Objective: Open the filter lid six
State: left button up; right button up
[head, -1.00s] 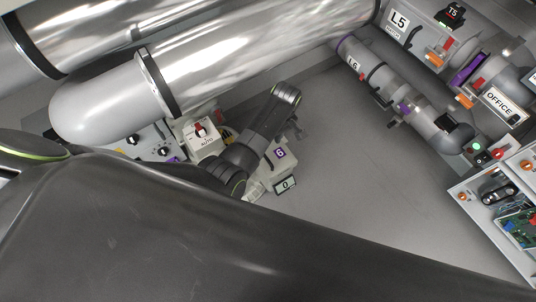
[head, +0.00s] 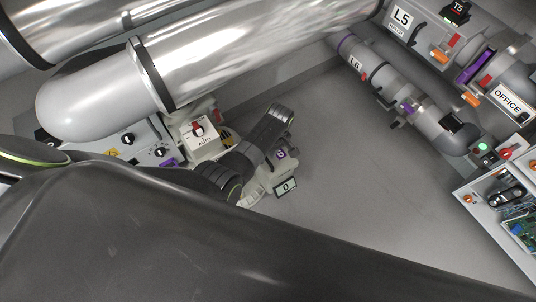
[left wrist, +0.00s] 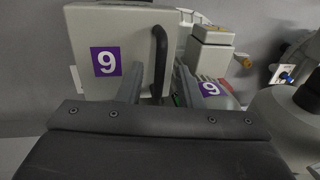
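In the left wrist view a pale box-shaped lid (left wrist: 105,35) fills the upper left, with a purple label reading as 9 in this view. The head view shows a purple label that reads 6 on the pale filter unit (head: 257,190). A black upright handle (left wrist: 158,50) stands at the lid's right edge. My left gripper (left wrist: 160,78) is open, one finger on each side of the handle, with gaps visible. In the head view my left wrist partly covers the unit and hides the fingers. My right gripper is not in view.
Large shiny ducts (head: 230,55) cross above the unit. A switch box marked AUTO (head: 202,137) and a knob panel (head: 130,140) stand left of my wrist. A second purple label (left wrist: 209,89) shows by the right finger. Bare grey floor (head: 350,190) lies to the right.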

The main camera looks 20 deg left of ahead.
pick_arm(q)
grip_shut()
dwell(0.5)
